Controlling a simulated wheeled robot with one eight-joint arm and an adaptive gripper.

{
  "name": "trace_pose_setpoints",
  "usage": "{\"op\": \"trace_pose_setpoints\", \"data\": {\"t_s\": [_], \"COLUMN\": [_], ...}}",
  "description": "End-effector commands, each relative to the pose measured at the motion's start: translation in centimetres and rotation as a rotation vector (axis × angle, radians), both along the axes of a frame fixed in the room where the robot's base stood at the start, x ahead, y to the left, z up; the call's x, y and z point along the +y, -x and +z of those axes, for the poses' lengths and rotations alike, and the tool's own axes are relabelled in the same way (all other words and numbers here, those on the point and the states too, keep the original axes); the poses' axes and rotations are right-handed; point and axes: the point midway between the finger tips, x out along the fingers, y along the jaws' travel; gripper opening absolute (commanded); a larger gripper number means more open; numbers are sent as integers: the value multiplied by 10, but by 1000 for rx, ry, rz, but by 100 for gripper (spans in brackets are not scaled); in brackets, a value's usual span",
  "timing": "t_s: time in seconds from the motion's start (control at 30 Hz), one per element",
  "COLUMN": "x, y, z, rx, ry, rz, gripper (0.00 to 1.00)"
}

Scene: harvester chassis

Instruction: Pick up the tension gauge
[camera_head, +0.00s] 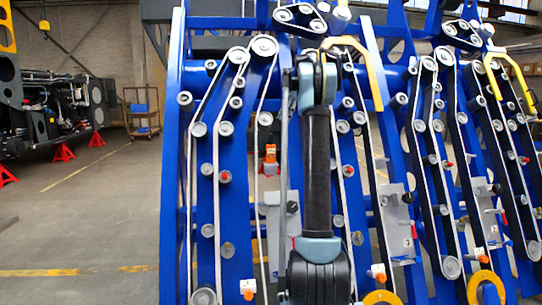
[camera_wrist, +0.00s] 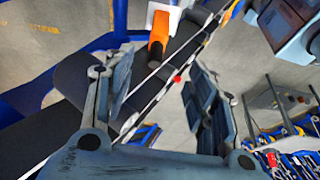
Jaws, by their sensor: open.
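I cannot tell for certain which thing is the tension gauge. In the head view, a small upright orange item (camera_head: 270,154) with a dark patch sits by a belt on the blue chassis, left of my arm. The head view does not show my gripper's fingers.
Blue chassis frames (camera_head: 176,150) with pulleys and pale belts fill the middle and right. Yellow curved bars (camera_head: 372,75) stick out near my arm. A dark machine (camera_head: 50,110) on red stands (camera_head: 64,152) is far left. The floor (camera_head: 85,225) at left is clear.

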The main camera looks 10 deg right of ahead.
Motion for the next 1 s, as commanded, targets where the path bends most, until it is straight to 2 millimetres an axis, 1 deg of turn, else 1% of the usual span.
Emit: {"op": "trace_pose_setpoints", "data": {"t_s": [0.17,0.27,0.7,0.8,1.0], "x": [0,6,35,40,45], "y": [-6,-6,-5,-5,-5], "z": [-7,-19,-89,-102,-113], "rx": [-6,-7,-7,-6,-6], "ry": [-6,-6,-6,-6,-6], "rz": [20,21,19,18,18], "gripper": [52,52,52,52,52]}}
